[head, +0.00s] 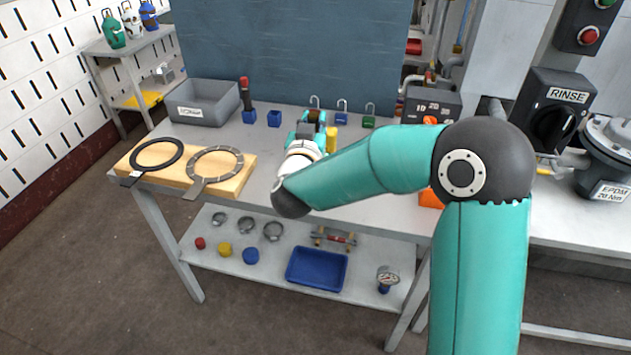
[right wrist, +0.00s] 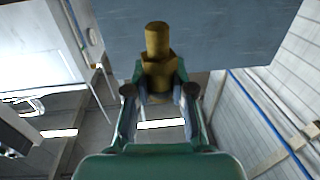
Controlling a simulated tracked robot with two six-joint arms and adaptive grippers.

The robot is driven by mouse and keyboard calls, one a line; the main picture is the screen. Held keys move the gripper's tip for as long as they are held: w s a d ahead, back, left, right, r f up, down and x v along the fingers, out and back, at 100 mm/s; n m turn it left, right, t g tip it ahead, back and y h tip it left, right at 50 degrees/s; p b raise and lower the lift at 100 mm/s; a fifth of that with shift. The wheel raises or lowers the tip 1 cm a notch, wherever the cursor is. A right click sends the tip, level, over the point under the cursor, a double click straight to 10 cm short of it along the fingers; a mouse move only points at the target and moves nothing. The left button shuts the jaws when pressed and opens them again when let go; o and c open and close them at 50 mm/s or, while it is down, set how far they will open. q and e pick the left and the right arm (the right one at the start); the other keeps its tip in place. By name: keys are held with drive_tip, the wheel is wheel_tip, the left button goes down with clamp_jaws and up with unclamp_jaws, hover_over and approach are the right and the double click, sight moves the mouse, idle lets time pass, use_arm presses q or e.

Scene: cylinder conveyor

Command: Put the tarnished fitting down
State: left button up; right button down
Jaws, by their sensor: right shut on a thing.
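The tarnished fitting (right wrist: 158,42) is a dull brass-brown piece with a round stem above a wider, angular body. In the right wrist view it stands between the fingertips of my right gripper (right wrist: 160,88), which is shut on its lower body. In the head view my right gripper (head: 311,128) is over the back middle of the grey workbench (head: 245,196), mostly hidden by its own wrist. I cannot clearly make out the fitting there, nor whether it touches the bench. My left gripper is not in view.
A grey bin (head: 203,103) stands at the back left, near a wooden board (head: 236,175) with two rings. A yellow object (head: 332,139) is just right of my gripper. The front middle of the bench is clear.

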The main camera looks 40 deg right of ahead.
wheel_tip(320, 180, up, 4)
drive_tip(key=s+d+m+g+h, duration=0.1)
drive_tip(key=s+d, duration=0.1)
drive_tip(key=shift+g+h, duration=0.3)
drive_tip(key=shift+d+f+b, duration=0.15)
drive_tip(key=shift+f+b, duration=0.5)
drive_tip(key=shift+f, duration=9.2)
drive_tip(key=shift+w+f, duration=0.1)
drive_tip(key=shift+f, duration=0.05)
drive_tip(key=c, duration=1)
unclamp_jaws()
drive_tip(key=shift+r, duration=0.2)
